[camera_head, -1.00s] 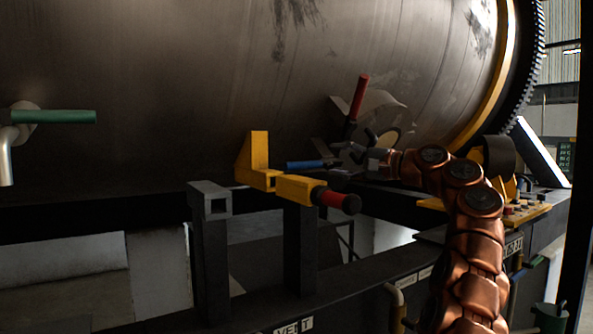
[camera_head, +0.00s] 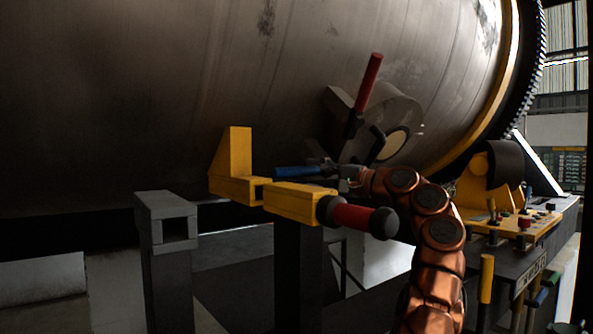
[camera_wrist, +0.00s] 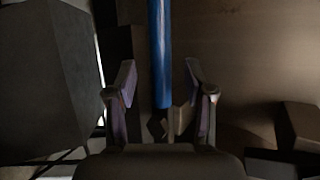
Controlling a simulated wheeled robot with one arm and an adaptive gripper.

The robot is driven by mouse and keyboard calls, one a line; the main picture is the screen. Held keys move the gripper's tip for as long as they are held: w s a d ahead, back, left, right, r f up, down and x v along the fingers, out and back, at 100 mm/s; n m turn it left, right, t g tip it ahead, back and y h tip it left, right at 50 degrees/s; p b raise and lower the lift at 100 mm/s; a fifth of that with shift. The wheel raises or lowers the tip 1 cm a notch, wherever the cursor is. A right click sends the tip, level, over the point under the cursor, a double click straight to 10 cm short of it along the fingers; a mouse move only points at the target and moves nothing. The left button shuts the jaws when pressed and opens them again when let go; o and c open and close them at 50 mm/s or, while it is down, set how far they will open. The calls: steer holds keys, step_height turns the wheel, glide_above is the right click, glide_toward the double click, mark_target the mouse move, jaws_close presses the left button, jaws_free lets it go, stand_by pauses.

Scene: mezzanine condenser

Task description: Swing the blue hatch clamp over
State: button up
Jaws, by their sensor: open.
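The blue hatch clamp handle (camera_head: 300,172) lies about level in the head view, left of my gripper (camera_head: 335,170) and behind the yellow bracket. In the wrist view the blue bar (camera_wrist: 161,55) runs down from the top edge to between the two fingers of my gripper (camera_wrist: 160,85). The fingers are open, one on each side of the bar's near end, with a gap visible on both sides. The clamp's pivot is hard to make out behind the fingers. The round hatch (camera_head: 398,145) sits on the big drum, just behind and right of my gripper.
A red lever (camera_head: 367,82) stands up above the hatch. A yellow bracket (camera_head: 237,165) and a yellow block (camera_head: 295,203) with a red-gripped handle (camera_head: 358,217) stand in front of the clamp. A grey post (camera_head: 167,222) stands left.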

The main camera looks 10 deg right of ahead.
mark_target(302, 171)
steer(key=p+x, duration=0.1)
steer(key=x, duration=0.2)
steer(key=shift+w+a+r+p, duration=0.25)
steer(key=shift+p, duration=0.1)
steer(key=shift+w+a+f, duration=0.1)
steer(key=shift+w+a, duration=0.35)
jaws_close()
steer(key=shift+a, duration=0.1)
